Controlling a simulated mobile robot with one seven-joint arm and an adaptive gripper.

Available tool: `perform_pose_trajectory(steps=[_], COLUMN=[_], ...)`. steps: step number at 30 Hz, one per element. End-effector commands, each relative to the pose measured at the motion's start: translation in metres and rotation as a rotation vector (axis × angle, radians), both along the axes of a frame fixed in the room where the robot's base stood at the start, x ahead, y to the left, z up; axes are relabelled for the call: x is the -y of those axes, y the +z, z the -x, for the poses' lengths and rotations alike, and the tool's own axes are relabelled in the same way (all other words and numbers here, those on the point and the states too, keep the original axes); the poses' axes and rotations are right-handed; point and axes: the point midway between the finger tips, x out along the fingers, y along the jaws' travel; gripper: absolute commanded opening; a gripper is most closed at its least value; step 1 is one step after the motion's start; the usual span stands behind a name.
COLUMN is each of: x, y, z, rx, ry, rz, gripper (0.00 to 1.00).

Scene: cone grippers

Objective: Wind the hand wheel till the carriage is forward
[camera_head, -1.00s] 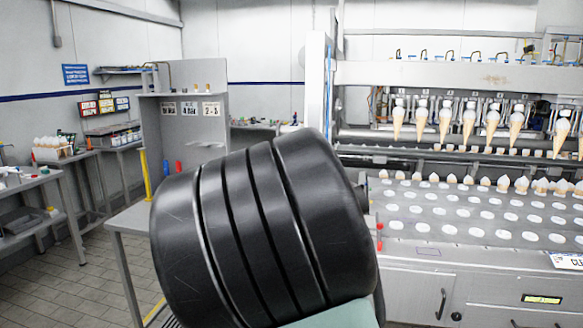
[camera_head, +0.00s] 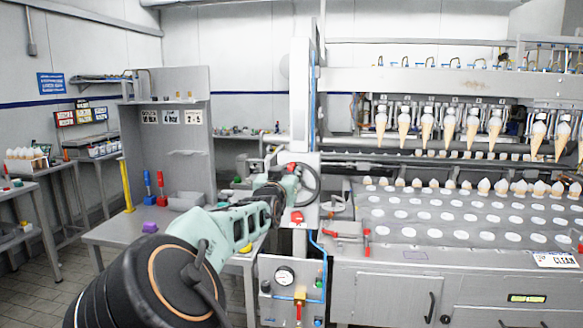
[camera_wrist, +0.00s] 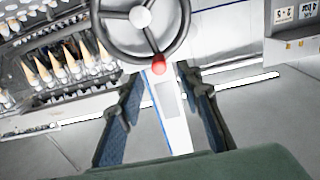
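The hand wheel (camera_head: 317,184) is a dark ring on the machine's left end in the head view, partly hidden by my gripper. In the wrist view, the wheel (camera_wrist: 184,28) is at the top, with a pale hub, dark spokes and a red knob (camera_wrist: 158,66) on its lower rim. My gripper (camera_wrist: 160,82) is open and empty. The red knob appears between and beyond its fingertips; no contact is visible. My gripper (camera_head: 277,188) is beside the wheel in the head view. A row of hanging cones (camera_head: 427,127) is above the tray; I cannot tell which part is the carriage.
A holed tray (camera_head: 400,228) with a row of cones along its back lies right of the wheel. A gauge (camera_head: 285,275) and small valves sit below the wheel. A grey bench (camera_head: 112,232) with a purple block (camera_head: 150,227) stands left. Red handles (camera_head: 367,240) stick up at the tray's near-left corner.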

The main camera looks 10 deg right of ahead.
Motion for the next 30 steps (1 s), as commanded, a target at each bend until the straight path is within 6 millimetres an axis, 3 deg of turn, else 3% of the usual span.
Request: perform_pose_trajectory(steps=[12,25,30], x=[0.017,0.019,0.019], y=[0.0,-0.001,-0.001], z=[-0.049,-0.056,-0.056], rx=[-0.002,-0.003,-0.002], ry=[-0.002,0.0,0.0], rz=[0.002,-0.001,-0.001], gripper=[0.33,0.33,0.15])
